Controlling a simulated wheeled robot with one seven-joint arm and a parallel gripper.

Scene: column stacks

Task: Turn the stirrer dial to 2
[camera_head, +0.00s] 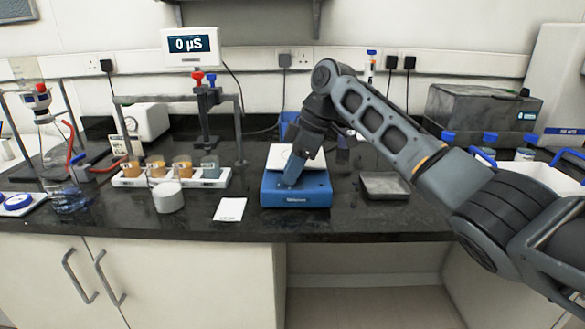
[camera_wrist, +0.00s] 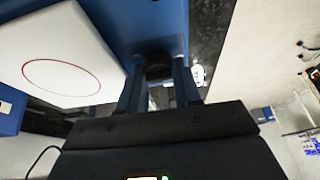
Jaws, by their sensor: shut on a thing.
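The stirrer is a blue box (camera_head: 300,198) with a white top plate (camera_head: 279,158), on the black bench in front of my arm. In the wrist view its white plate (camera_wrist: 58,50) with a red ring is at the left, and its blue body (camera_wrist: 140,25) is at the top. The dial's marks and pointer cannot be read.
A white rack with several jars (camera_head: 205,181) and a white round container (camera_head: 168,197) stand to the left. A white card (camera_head: 230,209) lies left of the stirrer. A grey tray (camera_head: 385,186) is to the right. The bench's front edge is close below the stirrer.

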